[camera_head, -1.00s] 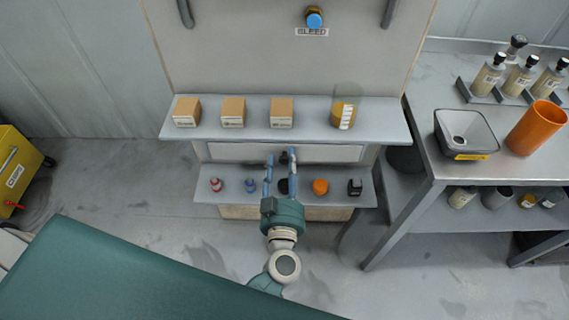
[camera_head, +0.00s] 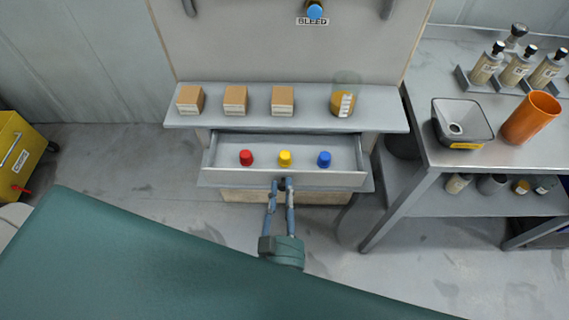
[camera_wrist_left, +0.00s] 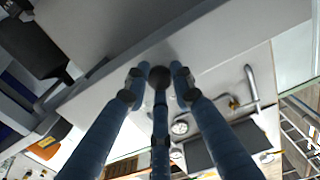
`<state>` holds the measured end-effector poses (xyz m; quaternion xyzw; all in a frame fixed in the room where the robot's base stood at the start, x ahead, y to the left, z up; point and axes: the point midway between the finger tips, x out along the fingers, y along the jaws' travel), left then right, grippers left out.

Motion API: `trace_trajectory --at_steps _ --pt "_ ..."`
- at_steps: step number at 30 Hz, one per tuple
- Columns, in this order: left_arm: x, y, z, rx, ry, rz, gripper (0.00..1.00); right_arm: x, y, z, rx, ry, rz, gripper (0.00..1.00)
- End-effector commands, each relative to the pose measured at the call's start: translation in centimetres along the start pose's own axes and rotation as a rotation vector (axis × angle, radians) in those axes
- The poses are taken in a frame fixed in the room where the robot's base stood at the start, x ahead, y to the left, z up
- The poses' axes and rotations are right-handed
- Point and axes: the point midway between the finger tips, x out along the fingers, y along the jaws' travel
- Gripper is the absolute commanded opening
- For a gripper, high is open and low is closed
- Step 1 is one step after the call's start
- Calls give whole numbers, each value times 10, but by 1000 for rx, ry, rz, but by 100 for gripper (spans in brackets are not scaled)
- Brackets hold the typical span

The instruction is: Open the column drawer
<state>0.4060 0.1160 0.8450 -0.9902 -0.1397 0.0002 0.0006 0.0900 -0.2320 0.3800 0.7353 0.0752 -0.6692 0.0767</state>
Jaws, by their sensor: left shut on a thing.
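The column drawer (camera_head: 225,177) is pulled out below the upper shelf. Its inside shows a red cap (camera_head: 246,158), a yellow cap (camera_head: 285,158) and a blue cap (camera_head: 324,159) in a row. My left gripper (camera_head: 282,183) is at the middle of the drawer front, its fingers shut on the dark round drawer knob. In the left wrist view the knob (camera_wrist_left: 159,76) sits between the fingertips (camera_wrist_left: 158,80). My right gripper is not in view.
The upper shelf (camera_head: 300,111) holds several small boxes and a beaker (camera_head: 344,97) above the drawer. A steel bench (camera_head: 485,158) with a grey bin and an orange cup stands at the right. A yellow cabinet (camera_head: 15,150) is at the far left.

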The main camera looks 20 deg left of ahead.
Motion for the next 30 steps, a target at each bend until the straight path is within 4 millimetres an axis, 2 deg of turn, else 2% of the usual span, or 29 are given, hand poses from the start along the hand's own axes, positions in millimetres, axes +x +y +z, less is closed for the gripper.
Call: trace_trajectory --at_steps 1,4,13,14,16,17,26,30 --pt "-8 0 1 0 -6 1 0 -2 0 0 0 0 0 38" --pt "-15 0 1 -1 -2 1 0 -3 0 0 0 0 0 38" --pt "-16 0 1 -2 -1 2 0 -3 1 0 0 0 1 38" --pt "-16 0 1 -2 -1 2 28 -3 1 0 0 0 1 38" --pt "-16 0 1 -2 -1 2 42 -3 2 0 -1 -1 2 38" --pt "-16 0 1 -2 -1 2 43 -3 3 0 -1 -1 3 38" --pt "-14 0 0 -2 2 1 43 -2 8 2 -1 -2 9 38" --pt "-4 0 1 -2 3 -1 43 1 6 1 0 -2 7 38"
